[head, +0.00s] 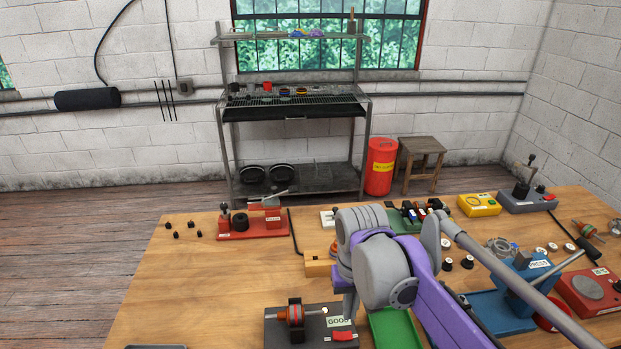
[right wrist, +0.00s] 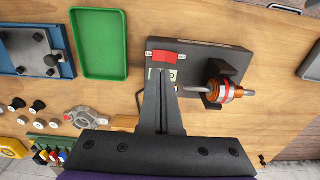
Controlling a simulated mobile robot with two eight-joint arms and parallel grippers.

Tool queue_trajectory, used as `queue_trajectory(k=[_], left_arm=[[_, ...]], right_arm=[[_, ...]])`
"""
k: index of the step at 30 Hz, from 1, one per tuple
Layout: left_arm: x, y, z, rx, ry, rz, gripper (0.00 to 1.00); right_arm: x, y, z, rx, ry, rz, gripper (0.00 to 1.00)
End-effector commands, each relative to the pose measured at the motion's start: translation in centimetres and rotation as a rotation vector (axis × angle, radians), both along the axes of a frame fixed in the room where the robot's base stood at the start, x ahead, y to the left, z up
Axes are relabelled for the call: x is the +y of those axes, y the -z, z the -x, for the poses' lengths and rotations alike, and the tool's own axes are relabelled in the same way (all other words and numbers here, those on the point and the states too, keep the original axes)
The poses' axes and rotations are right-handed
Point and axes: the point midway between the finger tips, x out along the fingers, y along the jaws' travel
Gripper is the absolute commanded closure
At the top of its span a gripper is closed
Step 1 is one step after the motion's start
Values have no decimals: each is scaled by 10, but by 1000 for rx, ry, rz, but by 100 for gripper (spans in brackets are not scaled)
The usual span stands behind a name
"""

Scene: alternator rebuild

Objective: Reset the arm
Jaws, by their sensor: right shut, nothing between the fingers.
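The stand (head: 277,336) has a "GOOD" label and a red switch (head: 342,336). A rotor with an orange-copper body (head: 294,313) lies across its black cradle; it also shows in the right wrist view (right wrist: 222,91). My left gripper is not in view.
A green tray (right wrist: 99,44) lies beside the stand. A blue press (head: 522,280) and a red unit (head: 590,291) stand at the right. A red fixture (head: 252,222) is at the back left. Bare tabletop (head: 190,285) is clear at the left.

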Motion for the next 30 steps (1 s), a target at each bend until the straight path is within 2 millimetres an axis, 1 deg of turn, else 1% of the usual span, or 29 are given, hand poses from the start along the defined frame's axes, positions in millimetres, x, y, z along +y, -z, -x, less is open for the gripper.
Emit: queue_trajectory(k=[2, 4, 7, 12, 15, 18, 21, 23, 30], left_arm=[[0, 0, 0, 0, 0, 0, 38], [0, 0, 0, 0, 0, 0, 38], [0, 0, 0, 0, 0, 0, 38], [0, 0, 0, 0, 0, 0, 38], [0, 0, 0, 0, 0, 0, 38], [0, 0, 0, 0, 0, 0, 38], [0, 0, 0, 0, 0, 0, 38], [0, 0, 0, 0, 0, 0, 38], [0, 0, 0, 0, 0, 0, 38]], right_arm=[[-4, 2, 6, -16, 3, -3, 100], [-10, 7, 16, -48, 6, -7, 100], [-23, 20, 40, -124, 14, -15, 100], [-46, 55, 87, -282, 24, -21, 100], [-55, 75, 110, -363, 29, -17, 100], [-62, 92, 126, -423, 32, -13, 100], [-65, 102, 135, -459, 34, -9, 100], [-66, 105, 138, -469, 34, -8, 100], [-66, 106, 138, -474, 34, -7, 100]])
